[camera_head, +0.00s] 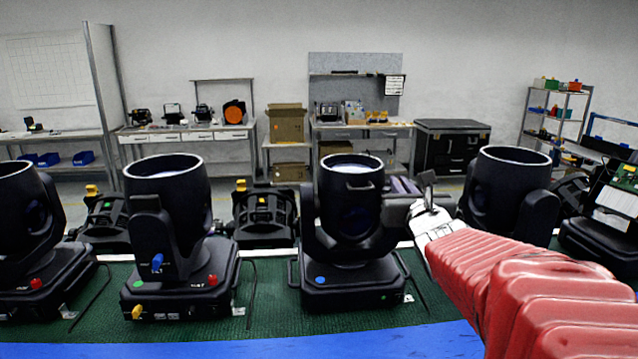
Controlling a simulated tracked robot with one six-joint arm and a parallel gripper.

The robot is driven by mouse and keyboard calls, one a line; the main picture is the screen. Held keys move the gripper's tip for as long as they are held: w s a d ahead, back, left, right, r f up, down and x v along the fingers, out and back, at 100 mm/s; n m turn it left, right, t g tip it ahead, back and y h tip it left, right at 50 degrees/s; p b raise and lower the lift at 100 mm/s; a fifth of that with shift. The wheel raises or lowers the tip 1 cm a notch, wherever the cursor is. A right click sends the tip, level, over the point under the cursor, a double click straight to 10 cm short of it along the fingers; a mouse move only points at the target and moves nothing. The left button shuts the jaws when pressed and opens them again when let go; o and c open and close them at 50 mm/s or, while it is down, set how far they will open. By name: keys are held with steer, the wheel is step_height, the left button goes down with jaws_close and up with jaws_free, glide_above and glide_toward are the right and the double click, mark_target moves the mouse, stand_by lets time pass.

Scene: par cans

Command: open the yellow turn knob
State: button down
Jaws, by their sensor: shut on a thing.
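My gripper (402,210) reaches left from my red-sleeved arm to the right side of a black par can (349,215), right of centre. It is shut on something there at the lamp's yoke. The jaws and the wrist hide what it holds, and I see no yellow on this lamp. A yellow knob (137,312) shows low on the front of the par can to the left (172,220), well away from my gripper.
Another par can (505,190) stands close behind my wrist on the right, and one (22,240) is cut off at the left edge. More fixtures (263,215) stand behind the row. The green mat (265,310) is clear in front, apart from dark cables.

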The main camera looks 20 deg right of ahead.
steer(key=shift+h, duration=0.3)
stand_by(0.4)
steer(key=c, duration=1.9)
jaws_free()
steer(key=v, duration=1.3)
steer(key=shift+s+a, duration=0.2)
steer(key=shift+s, duration=0.15)
steer(key=shift+r, duration=0.1)
